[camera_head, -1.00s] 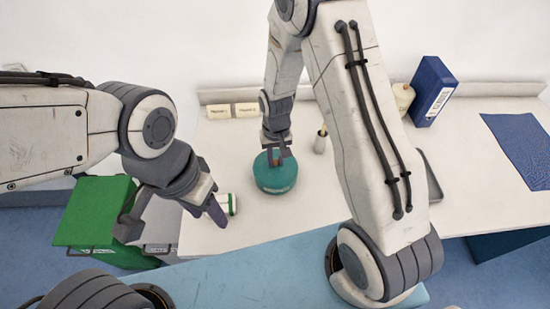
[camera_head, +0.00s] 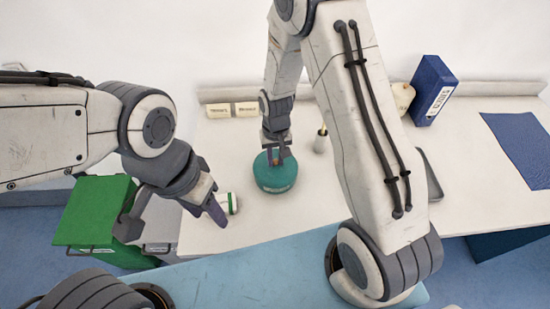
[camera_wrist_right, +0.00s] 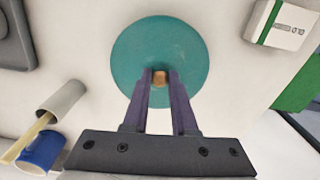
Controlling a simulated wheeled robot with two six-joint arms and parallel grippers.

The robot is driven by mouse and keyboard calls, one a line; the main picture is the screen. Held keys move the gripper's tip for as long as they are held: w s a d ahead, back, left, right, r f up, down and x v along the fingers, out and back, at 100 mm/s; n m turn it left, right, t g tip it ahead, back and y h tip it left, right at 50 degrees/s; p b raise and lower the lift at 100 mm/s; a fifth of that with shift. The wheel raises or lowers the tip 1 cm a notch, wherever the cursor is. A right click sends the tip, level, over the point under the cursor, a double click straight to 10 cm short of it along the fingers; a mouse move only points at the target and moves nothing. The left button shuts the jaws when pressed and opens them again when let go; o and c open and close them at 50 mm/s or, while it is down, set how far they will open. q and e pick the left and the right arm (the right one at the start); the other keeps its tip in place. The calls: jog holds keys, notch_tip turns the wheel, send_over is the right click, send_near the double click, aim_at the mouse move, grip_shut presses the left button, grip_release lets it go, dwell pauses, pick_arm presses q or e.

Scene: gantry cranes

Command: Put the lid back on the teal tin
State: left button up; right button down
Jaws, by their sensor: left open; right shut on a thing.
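The teal tin (camera_head: 276,182) stands on the white table in the middle of the head view. Its round teal lid (camera_wrist_right: 160,40) fills the centre of the right wrist view and appears to sit on the tin, level with it. I cannot see the seam clearly. My right gripper (camera_head: 277,158) is above the tin, shut on the lid's small wooden knob (camera_wrist_right: 159,77). The lid hides the tin's inside. My left gripper (camera_head: 172,226) is open and empty at the table's left end, apart from the tin.
A green-and-white box (camera_head: 229,203) lies beside my left gripper. A grey cup (camera_head: 320,144) with a stick stands right of the tin. A cream container (camera_head: 402,97) and blue box (camera_head: 433,90) stand at the back right. A green bin (camera_head: 95,205) is off the table's left end.

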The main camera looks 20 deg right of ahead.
dwell(0.3)
jog(key=shift+c, duration=0.8)
grip_release()
jog(key=shift+r+p, duration=2.8)
jog(key=shift+r, duration=0.7)
grip_shut()
jog(key=shift+f, duration=0.15)
